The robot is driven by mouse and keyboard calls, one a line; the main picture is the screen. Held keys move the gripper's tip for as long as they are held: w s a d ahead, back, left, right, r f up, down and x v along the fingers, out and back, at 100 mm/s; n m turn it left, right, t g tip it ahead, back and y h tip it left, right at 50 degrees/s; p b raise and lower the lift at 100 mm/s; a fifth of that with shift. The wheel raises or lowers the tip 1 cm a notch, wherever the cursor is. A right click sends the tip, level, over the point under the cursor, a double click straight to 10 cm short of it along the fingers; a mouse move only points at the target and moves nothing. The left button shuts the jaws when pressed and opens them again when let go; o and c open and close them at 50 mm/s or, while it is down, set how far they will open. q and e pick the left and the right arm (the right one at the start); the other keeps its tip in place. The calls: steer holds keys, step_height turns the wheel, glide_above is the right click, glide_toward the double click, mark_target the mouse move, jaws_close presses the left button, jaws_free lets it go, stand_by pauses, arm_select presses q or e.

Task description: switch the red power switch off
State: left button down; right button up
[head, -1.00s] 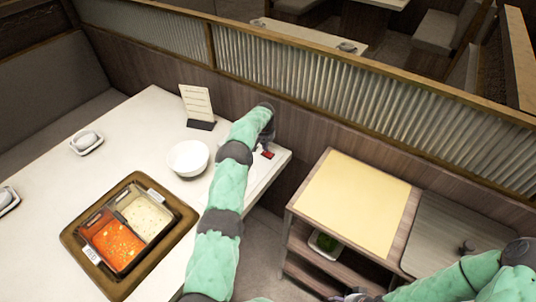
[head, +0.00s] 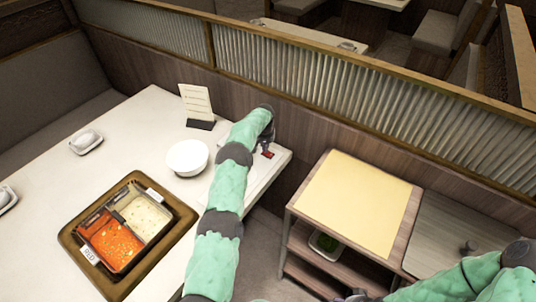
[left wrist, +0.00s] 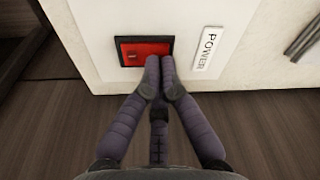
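The red power switch (left wrist: 143,50) sits in a black frame on a pale panel in the left wrist view. A white POWER label (left wrist: 206,49) is to its right. In the head view the switch (head: 267,154) is at the table's right end. My left gripper (left wrist: 160,62) is shut, its fingertips together and empty. The tips overlap the lower right part of the switch; I cannot tell whether they touch it. The rocker's position is unclear. My right gripper (head: 354,297) is barely in the head view at the bottom edge, its fingers too hidden to read.
The white table (head: 150,112) bears a white bowl (head: 187,158), a menu stand (head: 197,104) and a sauce container with red and pale wells (head: 113,246). A wooden shelf unit (head: 352,203) stands to the right. A low partition (head: 330,85) runs behind.

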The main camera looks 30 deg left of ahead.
arm_select(q)
steer(key=shift+f+b, duration=0.4)
steer(key=shift+f, duration=0.1)
steer(key=shift+r, duration=0.1)
steer(key=shift+r+p, duration=1.1)
steer(key=shift+r, duration=2.35)
